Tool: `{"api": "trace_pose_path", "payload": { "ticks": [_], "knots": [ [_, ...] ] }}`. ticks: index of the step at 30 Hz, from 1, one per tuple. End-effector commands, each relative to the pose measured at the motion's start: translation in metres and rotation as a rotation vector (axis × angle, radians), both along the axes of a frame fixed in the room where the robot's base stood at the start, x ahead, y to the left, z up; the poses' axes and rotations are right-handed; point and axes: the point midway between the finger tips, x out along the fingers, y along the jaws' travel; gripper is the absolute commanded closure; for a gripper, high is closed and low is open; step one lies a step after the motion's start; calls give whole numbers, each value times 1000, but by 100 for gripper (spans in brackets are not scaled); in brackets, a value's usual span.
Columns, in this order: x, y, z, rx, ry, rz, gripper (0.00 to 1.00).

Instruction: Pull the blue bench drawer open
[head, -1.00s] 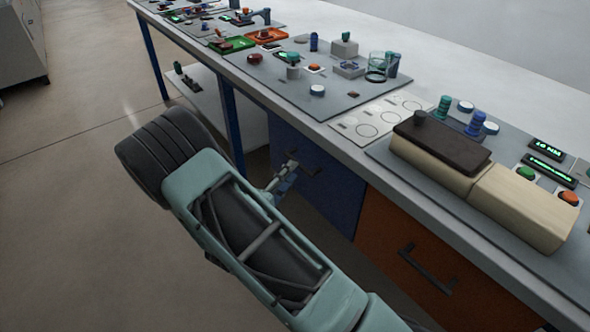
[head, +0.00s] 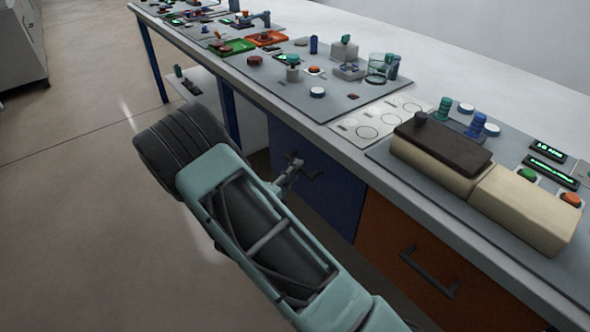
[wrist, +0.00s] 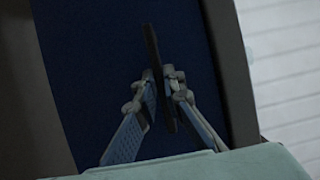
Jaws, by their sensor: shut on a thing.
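The blue bench drawer (head: 337,200) is under the worktop, left of an orange drawer front. It looks flush with the bench. Its dark bar handle (head: 313,174) shows in the head view, partly hidden by my gripper (head: 293,164). In the wrist view the blue drawer front (wrist: 95,60) fills the middle, and the dark handle (wrist: 152,45) runs between the fingers. My gripper (wrist: 162,80) is shut on the handle, one finger on each side.
An orange drawer (head: 405,255) with its own handle is to the right. The worktop (head: 510,95) above carries panels, buttons and a beige block (head: 520,205). A blue leg (head: 229,120) stands left of the drawer. The floor (head: 70,220) in front is open.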

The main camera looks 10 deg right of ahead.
Motion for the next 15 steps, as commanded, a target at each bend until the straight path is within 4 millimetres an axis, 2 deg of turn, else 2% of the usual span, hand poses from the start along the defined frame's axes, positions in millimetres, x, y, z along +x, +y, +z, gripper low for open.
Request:
{"api": "trace_pose_path", "payload": {
  "ticks": [10,15],
  "knots": [
    [-2,3,1,0,0,0,100],
    [-10,19,1,0,1,3,100]
  ]
}}
